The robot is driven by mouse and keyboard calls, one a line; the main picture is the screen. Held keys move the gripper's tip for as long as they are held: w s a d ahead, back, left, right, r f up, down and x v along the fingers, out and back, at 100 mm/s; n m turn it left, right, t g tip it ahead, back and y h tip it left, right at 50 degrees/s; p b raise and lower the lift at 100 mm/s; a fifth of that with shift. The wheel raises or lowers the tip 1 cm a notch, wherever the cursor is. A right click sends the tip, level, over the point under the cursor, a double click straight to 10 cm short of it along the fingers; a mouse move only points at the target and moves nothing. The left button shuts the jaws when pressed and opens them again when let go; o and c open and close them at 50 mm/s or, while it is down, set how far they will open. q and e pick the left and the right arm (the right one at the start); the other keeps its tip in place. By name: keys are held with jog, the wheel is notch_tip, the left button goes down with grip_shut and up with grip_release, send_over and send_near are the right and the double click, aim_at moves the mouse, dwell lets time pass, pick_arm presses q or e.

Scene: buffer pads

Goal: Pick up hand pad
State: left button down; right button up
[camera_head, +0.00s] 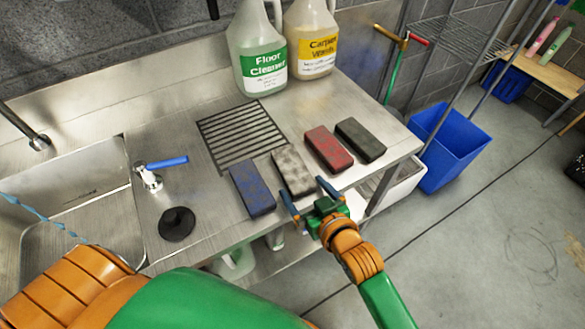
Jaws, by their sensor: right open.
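Several block-shaped pads lie in a row on the steel counter (190,200): a blue one (251,188), a pale grey speckled one (293,171), a red one (329,149) and a black one (360,140). Which of them is the hand pad I cannot tell. My right gripper (307,195) is at the counter's front edge, at the near end of the grey pad. Its blue fingers are spread apart and nothing is held between them. My left gripper is not in view.
A floor cleaner jug (257,60) and a carpet wash jug (312,45) stand at the back. A sink (70,190) with a blue-handled tap (150,177) is at left. A black stopper (177,224) lies in front. A blue bin (450,145) stands right of the counter.

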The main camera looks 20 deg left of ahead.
jog(key=c, duration=1.3)
jog(key=shift+o, duration=0.2)
jog(key=shift+r, duration=0.15)
jog(key=shift+r, duration=0.35)
jog(key=r, duration=0.3)
jog(key=shift+s+d+r+p, duration=0.3)
jog(key=shift+s+r+p, duration=0.05)
jog(key=s+d+r+p, duration=0.7)
jog(key=s+r, duration=0.1)
jog(key=s, duration=0.2)
jog(key=shift+s+d+r, duration=0.2)
jog(key=shift+s+d, duration=0.1)
jog(key=shift+s, duration=0.1)
jog(key=shift+w, duration=0.1)
